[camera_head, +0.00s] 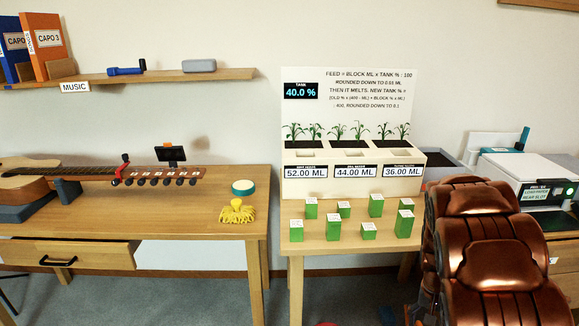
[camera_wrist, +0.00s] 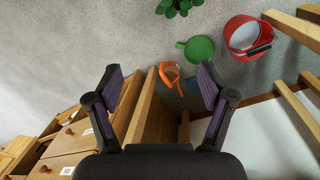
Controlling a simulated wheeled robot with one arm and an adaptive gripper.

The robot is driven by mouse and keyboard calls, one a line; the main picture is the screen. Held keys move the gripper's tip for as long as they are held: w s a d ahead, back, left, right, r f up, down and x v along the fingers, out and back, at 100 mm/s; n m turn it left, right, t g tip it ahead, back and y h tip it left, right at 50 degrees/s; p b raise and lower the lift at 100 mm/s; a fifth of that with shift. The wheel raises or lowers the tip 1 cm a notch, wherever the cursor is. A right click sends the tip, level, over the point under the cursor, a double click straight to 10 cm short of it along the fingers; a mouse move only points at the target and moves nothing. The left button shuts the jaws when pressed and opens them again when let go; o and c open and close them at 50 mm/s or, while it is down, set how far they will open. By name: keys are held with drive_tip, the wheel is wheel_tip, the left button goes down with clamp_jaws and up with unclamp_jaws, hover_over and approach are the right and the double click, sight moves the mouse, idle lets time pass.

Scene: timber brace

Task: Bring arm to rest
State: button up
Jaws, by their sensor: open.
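My gripper (camera_wrist: 160,95) shows in the wrist view with its two dark fingers spread wide apart and nothing between them. Beyond the fingers are a wooden furniture edge and the grey floor, well apart from the fingertips. In the head view my copper-coloured arm fills the lower right, in front of the right end of the plant table (camera_head: 320,245). The gripper itself cannot be made out in the head view.
Several green blocks (camera_head: 376,205) stand on the plant table before a white planter (camera_head: 350,168). A guitar (camera_head: 100,172) lies on the left desk. A printer-like machine (camera_head: 530,170) is at right. The wrist view shows a red bucket (camera_wrist: 248,36), green pan (camera_wrist: 200,49) and orange object (camera_wrist: 170,75) on the floor.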

drive_tip(key=s+a+r+n+p, duration=0.1)
drive_tip(key=s+a+r+p, duration=0.4)
drive_tip(key=r, duration=0.5)
drive_tip(key=s+a+r+n+p, duration=0.2)
drive_tip(key=s+a+r+p, duration=0.2)
drive_tip(key=s+a+r, duration=0.45)
drive_tip(key=s+a+r+n+p, duration=0.1)
drive_tip(key=s+a+r+p, duration=0.3)
drive_tip(key=r, duration=0.7)
drive_tip(key=s+a+r+n+y+p, duration=0.1)
drive_tip(key=s+a+r+p, duration=0.3)
drive_tip(key=s, duration=0.5)
wheel_tip(320, 180, up, 3)
drive_tip(key=shift+s+a+f+n+g+p, duration=0.25)
drive_tip(key=shift+a+n, duration=0.35)
drive_tip(key=shift+n, duration=0.3)
